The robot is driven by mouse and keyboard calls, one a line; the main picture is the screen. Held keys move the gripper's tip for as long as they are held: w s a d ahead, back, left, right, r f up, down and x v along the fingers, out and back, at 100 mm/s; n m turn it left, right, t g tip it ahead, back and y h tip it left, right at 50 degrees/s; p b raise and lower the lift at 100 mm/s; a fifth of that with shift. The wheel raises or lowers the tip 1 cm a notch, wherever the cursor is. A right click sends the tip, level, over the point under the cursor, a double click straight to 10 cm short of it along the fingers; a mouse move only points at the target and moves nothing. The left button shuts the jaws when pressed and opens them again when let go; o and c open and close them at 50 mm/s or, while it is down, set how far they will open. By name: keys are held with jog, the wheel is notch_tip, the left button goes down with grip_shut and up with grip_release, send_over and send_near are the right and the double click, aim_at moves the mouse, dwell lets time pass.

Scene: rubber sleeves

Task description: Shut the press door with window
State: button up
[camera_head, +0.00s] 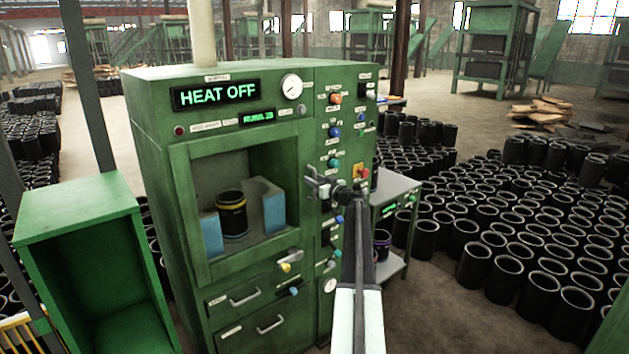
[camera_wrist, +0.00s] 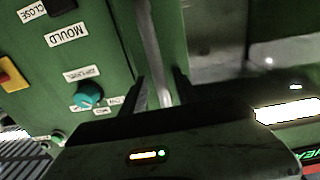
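The green press (camera_head: 150,120) stands in the middle of the head view with a lit "HEAT OFF" sign. Its door frame (camera_head: 183,220) surrounds the window opening and looks close to the press front; I cannot tell whether it is fully shut. Behind it a black sleeve (camera_head: 232,212) with a yellow band stands between blue blocks. The metal handle (camera_head: 313,182) is at the door's right side. My gripper (camera_head: 336,190) is at this handle. In the wrist view the handle bar (camera_wrist: 150,40) runs between the fingers of my gripper (camera_wrist: 160,78), with small gaps on both sides.
The control panel (camera_head: 335,125) with knobs and buttons lies right beside the handle; its teal knob (camera_wrist: 88,95) is close by in the wrist view. A grey side table (camera_head: 398,185) stands right of the press. Many black sleeves (camera_head: 505,270) cover the floor at right. An open green cabinet (camera_head: 80,215) stands left.

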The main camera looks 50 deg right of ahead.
jog(key=s+a, duration=0.1)
jog(key=s, duration=0.6)
jog(key=shift+s+a, duration=0.15)
jog(key=shift+s, duration=0.2)
jog(key=w+a+f+n+g+y, duration=0.1)
jog(key=w+a+f+y, duration=0.25)
jog(key=a, duration=0.65)
jog(key=w+a+f+n+g+y, duration=0.15)
jog(key=w+a, duration=0.25)
jog(key=a, duration=0.6)
jog(key=a+f+n+g+y, duration=0.1)
jog(key=a+f+g+y, duration=0.3)
jog(key=a, duration=1)
jog(key=a+f+g, duration=0.2)
jog(key=a+f, duration=0.4)
jog(key=a, duration=0.8)
jog(key=s+a+f+g+h, duration=0.3)
jog(key=s+a+f+g, duration=0.1)
jog(key=s+a, duration=0.6)
jog(key=s+a+f+m+g+h, duration=0.1)
jog(key=s+a+f+g, duration=0.3)
jog(key=s+a, duration=0.6)
jog(key=a+g+h, duration=0.1)
jog(key=a, duration=0.2)
jog(key=shift+s+a+f+h, duration=0.25)
jog(key=shift+f+h, duration=0.1)
jog(key=shift+h, duration=0.05)
